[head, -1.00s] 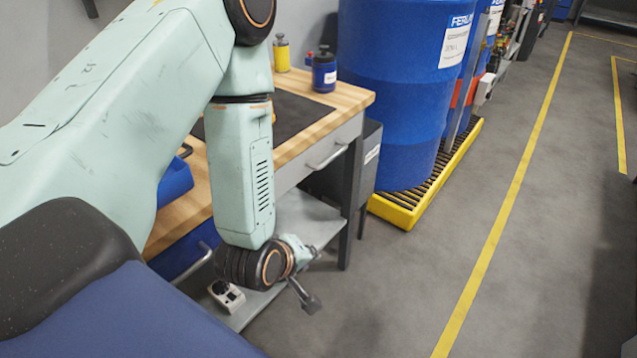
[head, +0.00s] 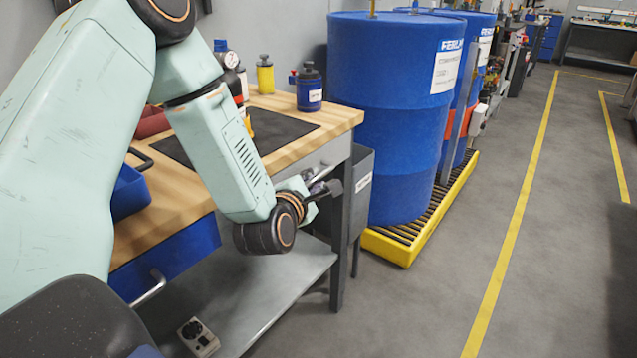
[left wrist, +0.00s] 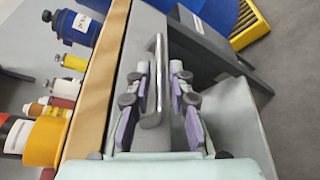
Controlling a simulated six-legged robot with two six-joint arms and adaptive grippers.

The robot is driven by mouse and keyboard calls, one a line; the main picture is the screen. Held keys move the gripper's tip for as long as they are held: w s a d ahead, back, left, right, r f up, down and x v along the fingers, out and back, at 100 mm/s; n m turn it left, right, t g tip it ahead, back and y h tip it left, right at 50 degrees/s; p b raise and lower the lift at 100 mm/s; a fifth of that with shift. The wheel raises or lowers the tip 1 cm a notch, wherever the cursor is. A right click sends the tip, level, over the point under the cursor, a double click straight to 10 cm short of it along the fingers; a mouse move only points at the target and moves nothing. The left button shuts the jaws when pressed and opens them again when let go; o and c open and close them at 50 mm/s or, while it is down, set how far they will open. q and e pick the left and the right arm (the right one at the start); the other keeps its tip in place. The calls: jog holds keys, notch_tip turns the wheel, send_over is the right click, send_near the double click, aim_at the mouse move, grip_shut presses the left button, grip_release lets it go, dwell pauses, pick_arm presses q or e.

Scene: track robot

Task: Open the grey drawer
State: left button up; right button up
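The grey drawer (head: 338,150) sits under the wooden bench top at its right end. It looks closed. Its metal bar handle (left wrist: 157,80) shows clearly in the left wrist view; in the head view my gripper partly covers it. My left gripper (head: 328,189) is at the drawer front. In the left wrist view its purple-padded fingers (left wrist: 162,82) are apart, one on each side of the handle, with gaps to the bar. My right gripper is in neither view.
The wooden bench top (head: 283,152) carries a dark mat and several bottles. A blue drawer (head: 180,255) with its own handle is at left. Blue barrels (head: 385,110) stand on a yellow pallet (head: 400,245) at right. The floor beyond is clear.

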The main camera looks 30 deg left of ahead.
pick_arm(q)
jog(key=shift+x, duration=0.95)
jog(key=shift+w+a+f, duration=0.1)
jog(key=shift+w, duration=0.25)
jog(key=shift+c, duration=0.4)
grip_shut()
